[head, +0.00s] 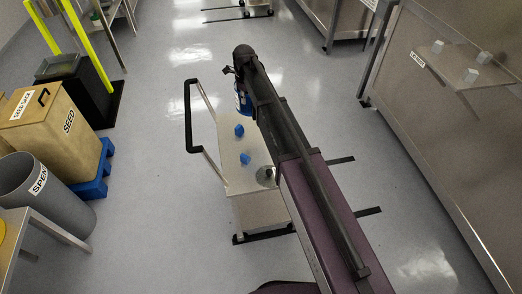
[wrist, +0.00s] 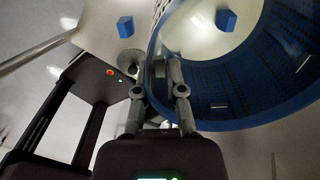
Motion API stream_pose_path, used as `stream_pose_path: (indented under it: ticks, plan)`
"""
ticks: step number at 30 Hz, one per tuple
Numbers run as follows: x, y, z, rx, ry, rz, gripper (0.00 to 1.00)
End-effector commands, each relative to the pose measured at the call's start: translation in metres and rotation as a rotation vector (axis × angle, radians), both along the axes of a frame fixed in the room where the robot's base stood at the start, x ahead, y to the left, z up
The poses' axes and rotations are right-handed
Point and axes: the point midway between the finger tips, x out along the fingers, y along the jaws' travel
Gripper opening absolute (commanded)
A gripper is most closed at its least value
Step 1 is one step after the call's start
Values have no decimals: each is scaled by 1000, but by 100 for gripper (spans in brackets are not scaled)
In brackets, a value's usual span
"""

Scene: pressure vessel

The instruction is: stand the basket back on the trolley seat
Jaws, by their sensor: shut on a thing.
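The blue basket (head: 241,104) hangs at my gripper (head: 240,70) in the head view, partly hidden behind my arm. In the wrist view the basket (wrist: 225,100) fills the upper right, and its perforated wall and rim curve around a pale area. My gripper (wrist: 166,68) is shut on the basket's near edge. The trolley (head: 232,180) stands below my arm, with a black handle on its left. A round grey metal piece (head: 265,176) lies on the trolley's near right part. I cannot tell whether it is the seat.
Two blue blocks (head: 239,130) (head: 245,158) are on the trolley top. A SEED bin (head: 62,125) and a grey round bin (head: 45,200) stand at the left. A steel bench (head: 440,120) with several small pale blocks is at the right. Floor around the trolley is mostly clear.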

Motion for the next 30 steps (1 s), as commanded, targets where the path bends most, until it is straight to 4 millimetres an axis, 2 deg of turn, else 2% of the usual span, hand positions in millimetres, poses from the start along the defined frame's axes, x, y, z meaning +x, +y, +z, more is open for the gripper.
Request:
stream_pose_path:
  ticks: [1,3,12,18,30]
  plan:
    - [-10,-7,-17,0,0,1,0]
    - [-19,-13,-28,0,-1,2,0]
    - [-49,-37,-66,0,-1,9,0]
    - [-58,-44,-76,0,-1,11,0]
    - [-59,-45,-76,0,-1,11,0]
